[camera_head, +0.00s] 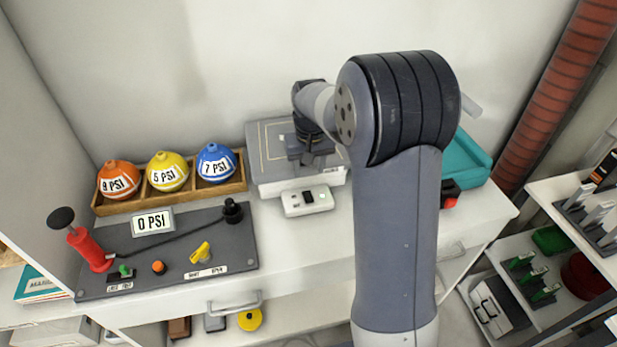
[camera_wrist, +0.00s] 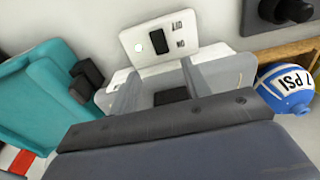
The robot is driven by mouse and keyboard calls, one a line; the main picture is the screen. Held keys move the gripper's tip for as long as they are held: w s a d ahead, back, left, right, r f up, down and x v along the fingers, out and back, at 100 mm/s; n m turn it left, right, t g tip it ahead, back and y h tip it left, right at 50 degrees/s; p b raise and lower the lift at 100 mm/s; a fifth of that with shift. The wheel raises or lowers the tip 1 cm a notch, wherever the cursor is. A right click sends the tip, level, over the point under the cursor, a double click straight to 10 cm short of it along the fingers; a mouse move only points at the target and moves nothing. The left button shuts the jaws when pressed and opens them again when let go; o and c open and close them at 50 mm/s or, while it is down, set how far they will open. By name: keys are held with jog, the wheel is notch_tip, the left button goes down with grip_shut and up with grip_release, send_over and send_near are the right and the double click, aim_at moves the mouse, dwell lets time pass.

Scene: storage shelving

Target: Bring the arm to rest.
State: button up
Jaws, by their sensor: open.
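My gripper (camera_head: 312,158) hangs from my bent arm over a flat grey-and-white device (camera_head: 270,155) against the wall. In the wrist view its two grey finger plates stand apart, and the open gripper (camera_wrist: 172,92) shows no object held between them. A small white control box (camera_head: 307,200) with a lit green spot sits just in front of the device. The box also shows in the wrist view (camera_wrist: 160,42), beyond the fingers. My arm hides part of the device's right side and the counter behind it. I cannot tell whether the fingers touch the device.
A wooden rack (camera_head: 172,191) holds orange (camera_head: 118,180), yellow (camera_head: 167,171) and blue (camera_head: 215,162) balls marked in PSI. A pump panel (camera_head: 170,265) reads 0 PSI. A teal bin (camera_head: 467,158) stands right of my arm. Shelves (camera_head: 575,205) lie farther right. The counter's front strip is partly bare.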

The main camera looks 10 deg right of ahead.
aim_at(308, 196)
jog(key=shift+r, duration=0.45)
jog(key=shift+f, duration=0.15)
jog(key=f, duration=0.7)
jog(key=w+f, duration=0.1)
jog(key=f, duration=0.3)
jog(key=shift+b, duration=0.6)
jog(key=shift+s+r+t+b, duration=0.2)
jog(key=shift+t+b, duration=0.1)
jog(key=shift+t, duration=0.1)
jog(key=shift+w+r+p, duration=0.1)
jog(key=shift+r+p, duration=0.1)
jog(key=shift+p, duration=0.3)
